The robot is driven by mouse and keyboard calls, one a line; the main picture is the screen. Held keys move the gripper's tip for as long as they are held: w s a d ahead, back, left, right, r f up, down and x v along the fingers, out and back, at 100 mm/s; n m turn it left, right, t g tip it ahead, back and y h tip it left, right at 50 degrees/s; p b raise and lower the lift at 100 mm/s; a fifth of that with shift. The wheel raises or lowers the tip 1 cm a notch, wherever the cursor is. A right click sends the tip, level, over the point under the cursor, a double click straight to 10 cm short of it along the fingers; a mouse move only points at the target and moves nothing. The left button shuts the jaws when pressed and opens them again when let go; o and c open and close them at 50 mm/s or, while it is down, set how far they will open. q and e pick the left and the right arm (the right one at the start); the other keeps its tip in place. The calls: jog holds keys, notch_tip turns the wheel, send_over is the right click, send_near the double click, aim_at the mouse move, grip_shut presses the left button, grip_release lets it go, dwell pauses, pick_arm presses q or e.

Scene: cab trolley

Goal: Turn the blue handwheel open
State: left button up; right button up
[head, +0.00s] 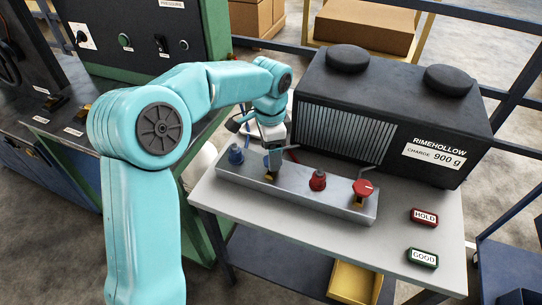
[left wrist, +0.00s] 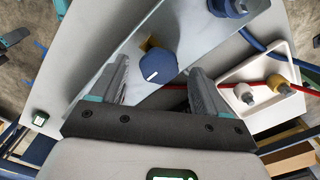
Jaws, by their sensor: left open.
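The blue handwheel (left wrist: 157,67) has a white mark on its face and a yellow part beside it. It sits on the grey manifold block (head: 343,205). In the head view it is mostly hidden by my left gripper (head: 270,158), which points down over it. In the left wrist view the two fingers of the left gripper (left wrist: 158,74) stand apart, one on each side of the wheel. I cannot tell whether they touch it. A red handwheel (head: 364,188) is on the block's right end. My right gripper is not in view.
A blue fitting (head: 236,155) and a red fitting (head: 318,180) stand on the block. A black machine (head: 394,110) stands behind. HOLD (head: 424,216) and GOOD (head: 423,258) plates lie at right. A white tray (left wrist: 290,52) holds hose ends. The tabletop (head: 300,228) in front is clear.

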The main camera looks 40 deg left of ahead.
pick_arm(q)
jog(key=shift+f, duration=0.95)
jog(key=c, duration=1)
jog(key=shift+c, duration=0.2)
